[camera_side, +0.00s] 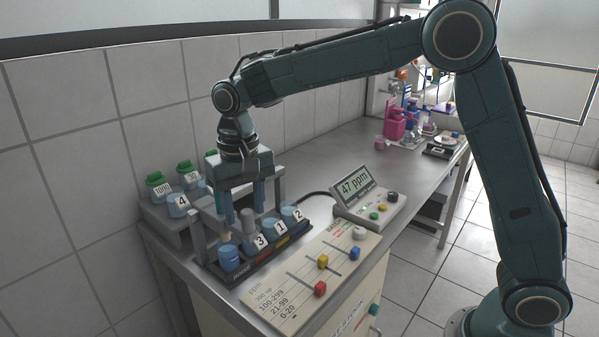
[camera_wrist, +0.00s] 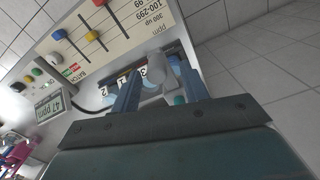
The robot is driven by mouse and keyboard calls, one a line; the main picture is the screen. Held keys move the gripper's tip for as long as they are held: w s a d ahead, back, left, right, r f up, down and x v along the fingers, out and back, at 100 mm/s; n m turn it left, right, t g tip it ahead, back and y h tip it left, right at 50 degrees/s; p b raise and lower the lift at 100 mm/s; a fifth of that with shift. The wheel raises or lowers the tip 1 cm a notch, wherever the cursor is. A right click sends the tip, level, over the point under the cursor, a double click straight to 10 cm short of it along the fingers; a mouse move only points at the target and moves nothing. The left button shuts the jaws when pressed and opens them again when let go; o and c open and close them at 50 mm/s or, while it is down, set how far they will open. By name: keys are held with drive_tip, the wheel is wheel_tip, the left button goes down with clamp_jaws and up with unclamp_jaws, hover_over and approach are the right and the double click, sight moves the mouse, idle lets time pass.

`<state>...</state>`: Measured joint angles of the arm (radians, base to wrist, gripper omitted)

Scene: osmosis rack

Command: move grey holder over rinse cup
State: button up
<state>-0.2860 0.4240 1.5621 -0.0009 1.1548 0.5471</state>
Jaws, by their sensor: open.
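The grey holder (camera_side: 249,226) is a small upright grey cylinder above the tray near cup 3 (camera_side: 261,243). My gripper (camera_side: 245,214) points down over it, with one blue finger on each side; the fingers are open and apart. In the wrist view the holder (camera_wrist: 153,84) shows between the two fingers, and I cannot tell how close they are to its sides. The rinse cup (camera_side: 229,258) is the blue cup at the left end of the tray, beside a grey post. What hangs below the holder is hidden.
The dark tray (camera_side: 262,262) also holds cups 2 (camera_side: 297,215) and 1 (camera_side: 279,228). Green-capped bottles and cup 4 (camera_side: 178,204) stand on a shelf behind. A slider panel (camera_side: 300,285) and a meter reading 47 ppm (camera_side: 356,186) lie in front and right.

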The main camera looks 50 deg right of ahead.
wheel_tip(320, 180, up, 11)
idle(0.5)
drive_tip(key=s+d+r+n+t, duration=0.25)
drive_tip(key=s+d, duration=0.65)
drive_tip(key=s, duration=0.6)
drive_tip(key=s+d+f+t, duration=0.3)
drive_tip(key=s+f, duration=0.4)
drive_tip(key=s, duration=0.5)
drive_tip(key=shift+s+d+f, duration=0.15)
drive_tip(key=shift+s+d, duration=0.2)
drive_tip(key=shift+d, duration=0.35)
drive_tip(key=shift+n, duration=0.25)
